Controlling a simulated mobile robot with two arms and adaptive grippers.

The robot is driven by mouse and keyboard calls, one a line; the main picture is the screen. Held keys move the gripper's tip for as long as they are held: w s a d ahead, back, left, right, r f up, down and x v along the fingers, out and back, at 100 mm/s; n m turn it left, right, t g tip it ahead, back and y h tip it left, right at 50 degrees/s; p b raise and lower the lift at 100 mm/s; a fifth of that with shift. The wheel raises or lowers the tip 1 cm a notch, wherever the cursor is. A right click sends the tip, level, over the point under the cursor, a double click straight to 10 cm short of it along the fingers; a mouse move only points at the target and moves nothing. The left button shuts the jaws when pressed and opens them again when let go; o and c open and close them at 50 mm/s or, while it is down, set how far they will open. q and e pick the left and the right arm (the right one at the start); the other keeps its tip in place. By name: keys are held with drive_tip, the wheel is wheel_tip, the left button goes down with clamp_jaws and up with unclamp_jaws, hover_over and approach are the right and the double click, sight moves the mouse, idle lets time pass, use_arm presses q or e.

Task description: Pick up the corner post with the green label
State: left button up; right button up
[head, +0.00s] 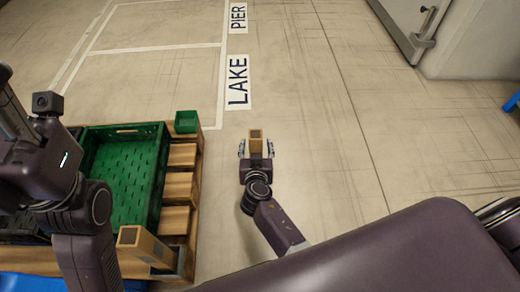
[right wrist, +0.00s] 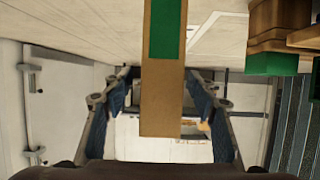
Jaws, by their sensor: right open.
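A brown cardboard corner post with a green label (right wrist: 165,30) stands off the pallet. In the right wrist view it runs between the two fingers, with a gap on each side. My right gripper (head: 256,149) is open around the post, whose brown top (head: 256,134) shows between the fingers in the head view. The right gripper also shows in the wrist view (right wrist: 160,112). My left arm is at the left of the head view; its fingers are not visible.
A green crate (head: 128,129) sits on a wooden pallet (head: 178,188) to the left. A small green piece (head: 186,121) is at the pallet's far corner, and another brown post (head: 142,243) at its near side. Floor to the right is clear up to a door (head: 405,25).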

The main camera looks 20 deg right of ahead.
drive_tip(key=shift+w+f, duration=0.15)
drive_tip(key=shift+w, duration=0.1)
clamp_jaws()
idle(0.3)
